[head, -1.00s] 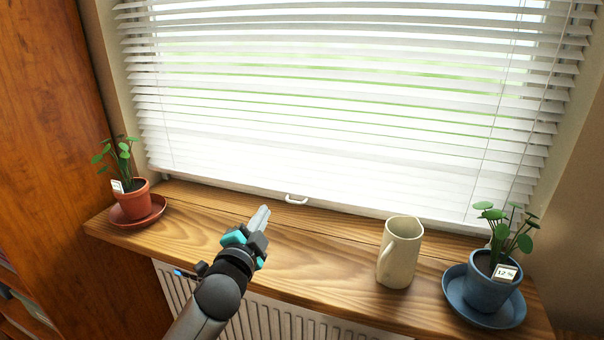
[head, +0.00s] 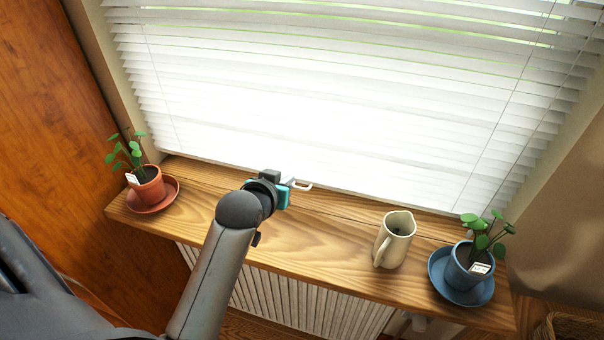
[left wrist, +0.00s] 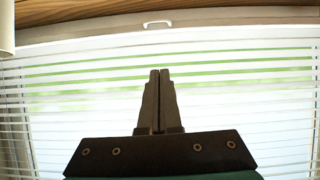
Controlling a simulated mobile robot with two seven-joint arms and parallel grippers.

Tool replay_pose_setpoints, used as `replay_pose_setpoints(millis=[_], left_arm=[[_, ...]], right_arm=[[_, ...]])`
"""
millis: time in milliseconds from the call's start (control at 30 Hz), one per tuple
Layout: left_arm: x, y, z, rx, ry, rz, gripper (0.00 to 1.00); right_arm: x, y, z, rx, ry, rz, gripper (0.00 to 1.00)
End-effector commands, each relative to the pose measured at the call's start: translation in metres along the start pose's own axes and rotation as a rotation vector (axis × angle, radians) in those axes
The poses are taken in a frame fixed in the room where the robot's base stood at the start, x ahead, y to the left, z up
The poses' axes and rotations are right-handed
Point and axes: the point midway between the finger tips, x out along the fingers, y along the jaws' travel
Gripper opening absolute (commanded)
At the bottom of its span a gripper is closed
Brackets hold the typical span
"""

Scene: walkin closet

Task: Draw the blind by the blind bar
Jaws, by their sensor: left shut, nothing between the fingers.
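The white blind (head: 330,110) hangs in front of the window, its bottom edge close to the sill. A small white loop handle (head: 301,185) sits on the bar at its lower edge; it also shows near the top of the left wrist view (left wrist: 157,23). My left gripper (head: 286,186) is just left of the handle in the head view, partly hiding it. In the left wrist view its fingers (left wrist: 159,72) are together and empty, in front of the slats and apart from the handle. My right gripper is not in view.
The wooden sill (head: 330,235) holds a terracotta-potted plant (head: 148,185) at left. A radiator (head: 300,300) is below. The sill between gripper and mug is clear.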

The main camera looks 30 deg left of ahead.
Motion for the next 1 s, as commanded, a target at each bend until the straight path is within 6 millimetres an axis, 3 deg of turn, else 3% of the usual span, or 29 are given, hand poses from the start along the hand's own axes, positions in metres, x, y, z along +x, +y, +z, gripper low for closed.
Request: replay_pose_setpoints(millis=[800,1000], left_arm=[[0.101,0.000,0.000,0.001,0.002,-0.001,0.00],[0.106,0.000,0.030,0.002,0.000,-0.001,0.00]], right_arm=[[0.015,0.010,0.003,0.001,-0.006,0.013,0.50],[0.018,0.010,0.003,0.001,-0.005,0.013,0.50]])
